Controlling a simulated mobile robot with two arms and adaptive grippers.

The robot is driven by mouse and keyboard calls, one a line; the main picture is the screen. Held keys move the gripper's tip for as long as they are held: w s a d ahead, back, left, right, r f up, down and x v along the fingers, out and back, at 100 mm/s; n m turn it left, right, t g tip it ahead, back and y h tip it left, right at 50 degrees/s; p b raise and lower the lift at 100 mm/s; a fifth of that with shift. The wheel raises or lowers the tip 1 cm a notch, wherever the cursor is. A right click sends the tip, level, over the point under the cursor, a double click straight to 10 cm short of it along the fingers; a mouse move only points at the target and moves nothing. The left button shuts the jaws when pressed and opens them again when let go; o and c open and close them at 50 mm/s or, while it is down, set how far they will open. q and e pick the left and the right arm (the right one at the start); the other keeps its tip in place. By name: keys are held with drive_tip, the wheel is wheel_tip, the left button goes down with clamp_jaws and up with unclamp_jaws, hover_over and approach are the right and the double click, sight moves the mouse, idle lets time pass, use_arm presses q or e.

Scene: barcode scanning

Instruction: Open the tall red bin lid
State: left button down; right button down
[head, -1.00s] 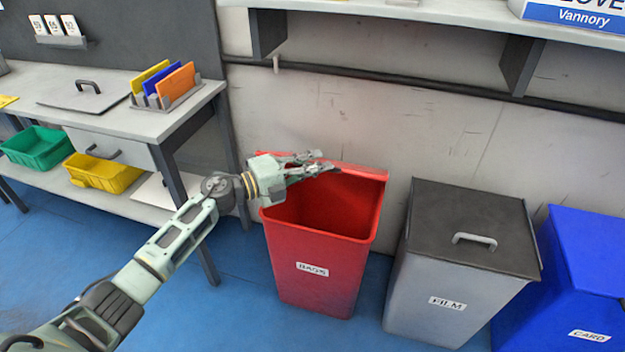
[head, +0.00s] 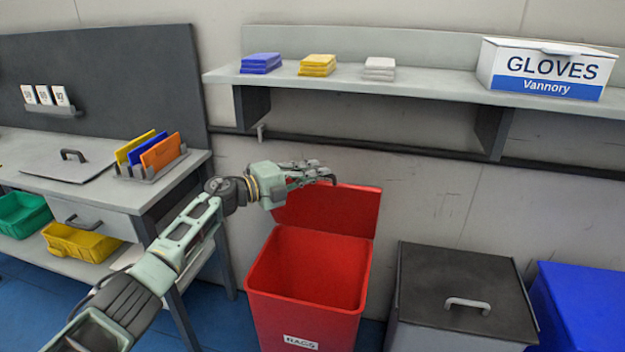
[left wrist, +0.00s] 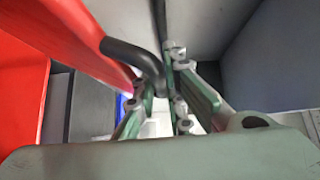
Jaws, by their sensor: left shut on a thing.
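The tall red bin (head: 310,275), labelled RAGS, stands on the blue floor with its mouth open and its inside empty as far as I see. Its red lid (head: 345,208) stands raised at the back edge, near the wall. My left gripper (head: 322,172) is at the top of the lid. In the left wrist view, the fingers (left wrist: 160,100) are shut on the black lid handle (left wrist: 130,52), with the red lid (left wrist: 80,35) to the left. The handle is mostly hidden in the head view. My right gripper is not in view.
A grey FILM bin (head: 465,290) and a blue bin (head: 580,305) stand to the right, lids closed. A bench (head: 150,195) with folders stands left. A wall shelf (head: 420,85) with cloth stacks and a gloves box (head: 545,68) hangs above.

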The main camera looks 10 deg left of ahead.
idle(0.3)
use_arm(q)
drive_tip(key=c, duration=1.8)
unclamp_jaws()
drive_tip(key=shift+a, duration=0.1)
drive_tip(key=v, duration=1.2)
